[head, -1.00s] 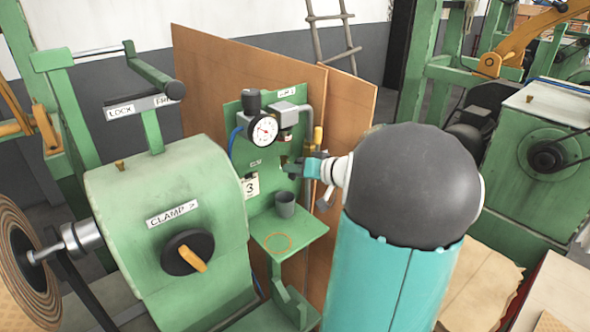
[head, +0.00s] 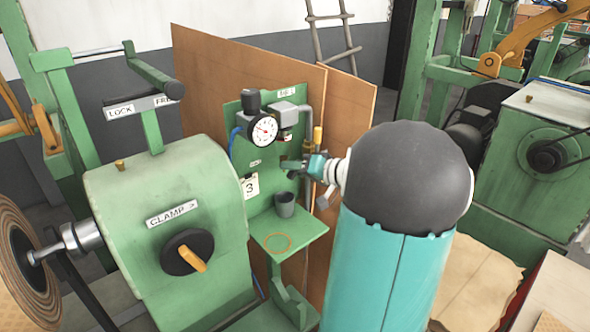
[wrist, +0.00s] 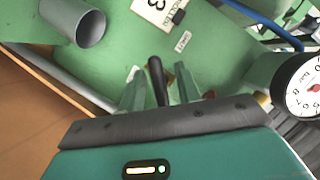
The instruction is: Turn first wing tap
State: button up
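A green panel (head: 262,215) carries a dial gauge and pipe fittings. In the head view my gripper (head: 291,165) is at the panel, below the gauge and above the grey cup; its tips are too small there to read. In the wrist view my gripper (wrist: 160,92) has its two fingers apart, with a dark lever (wrist: 157,78) between them. The lever looks like a tap wing. Gaps show on both sides of it, so the fingers do not appear closed on it. The tap's body is hidden.
The dial gauge (head: 263,130) is close above. A bent grey pipe (head: 308,125) runs down on the right. The green clamp machine (head: 130,220) is at left.

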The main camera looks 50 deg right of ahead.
jog(key=v, duration=1.3)
jog(key=shift+s, duration=0.35)
jog(key=o, duration=0.9)
jog(key=shift+a+m, duration=0.15)
jog(key=shift+m, duration=0.55)
jog(key=shift+c, duration=0.2)
jog(key=shift+o, duration=0.2)
jog(key=shift+a+f+m+t, duration=0.1)
jog(key=shift+a+m+t, duration=0.1)
jog(key=shift+m, duration=0.35)
jog(key=shift+a+f+m+t, duration=0.1)
jog(key=shift+f+m+t, duration=0.1)
jog(key=shift+m, duration=0.35)
jog(key=a+f+m+t+h, duration=0.3)
jog(key=m+h, duration=0.1)
jog(key=m, duration=1.3)
jog(key=w, duration=0.8)
jog(key=w+d, duration=0.1)
jog(key=w, duration=0.3)
jog(key=shift+w+d+r, duration=0.1)
jog(key=c, duration=1)
